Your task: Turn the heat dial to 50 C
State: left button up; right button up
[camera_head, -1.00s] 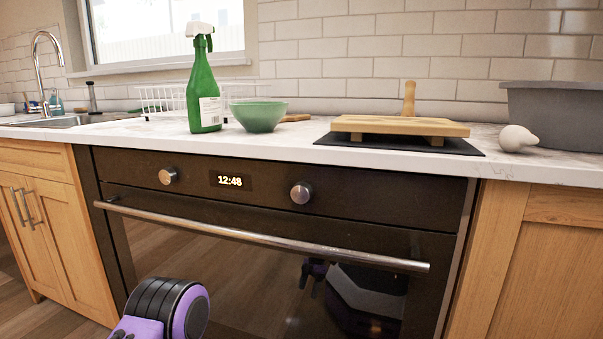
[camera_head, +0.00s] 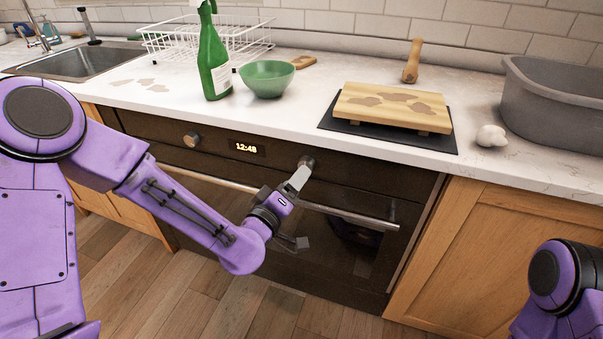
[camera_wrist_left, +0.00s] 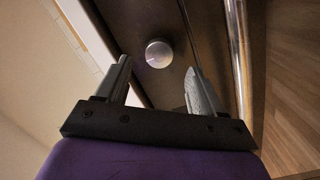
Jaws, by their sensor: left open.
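The dark oven front (camera_head: 230,170) has two round metal knobs. The right knob (camera_head: 307,162) is just beyond my left gripper (camera_head: 298,180) in the head view. In the left wrist view this silver knob (camera_wrist_left: 159,53) lies ahead, between the lines of the two open fingers (camera_wrist_left: 158,88). The fingers are apart, and I see no contact with it. The left knob (camera_head: 192,140) is clear of the arm. I cannot read any markings on the knobs. Of my right arm, only a purple part shows at the lower right; its gripper is out of view.
The oven's metal handle bar (camera_head: 350,213) runs below the knobs, close to the left gripper. A clock display (camera_head: 247,147) reads 12:48. On the counter stand a green spray bottle (camera_head: 214,60), a green bowl (camera_head: 266,80), a wooden board (camera_head: 392,106) and a grey tub (camera_head: 555,100).

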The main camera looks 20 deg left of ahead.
aim_at(307, 165)
pick_arm(q)
jog(key=w, duration=0.4)
jog(key=shift+w+d, duration=0.15)
jog(key=shift+d, duration=0.2)
jog(key=c, duration=1.1)
jog(key=shift+o, duration=0.2)
jog(key=shift+r+m, duration=0.1)
jog(key=shift+m, duration=0.2)
jog(key=m+p, duration=0.2)
jog(key=m, duration=0.3)
jog(key=shift+r+g, duration=0.1)
jog(key=shift+g, duration=0.2)
jog(key=m+y+p, duration=0.1)
jog(key=m, duration=0.4)
jog(key=shift+m, duration=0.4)
jog(key=o, duration=1.1)
jog(key=shift+c, duration=0.2)
